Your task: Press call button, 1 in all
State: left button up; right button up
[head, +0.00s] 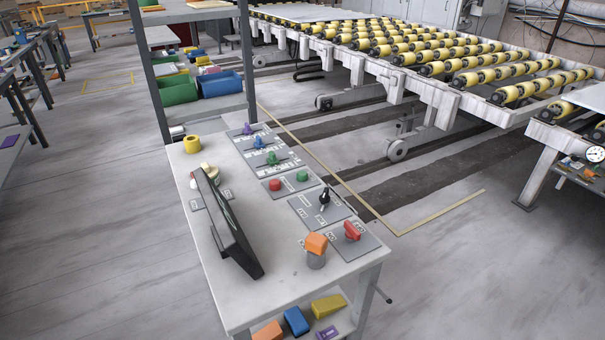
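A light grey table (217,284) carries several control panels along its right side. One panel has a red button (274,185) and a green button (302,176). Other panels carry a black knob (325,197), a red knob (352,230), and small purple, blue and green levers (259,142). A small cream-coloured object (209,172) sits partly behind the black screen. No label that I can read marks any of these as the call button. Neither of my grippers is in view.
A black tilted screen (228,222) stands on the table's left side. An orange block (316,242) rests on a grey cylinder at the front, and a yellow ring-like object (192,144) sits at the back. A roller conveyor (440,66) lies beyond.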

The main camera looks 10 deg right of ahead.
aim_at(301, 176)
jog(key=i+j, duration=0.1)
jog(key=j, duration=0.35)
jog(key=i+j+z, duration=0.1)
jog(key=j, duration=0.35)
jog(key=i+j, duration=0.15)
jog(key=j, duration=0.35)
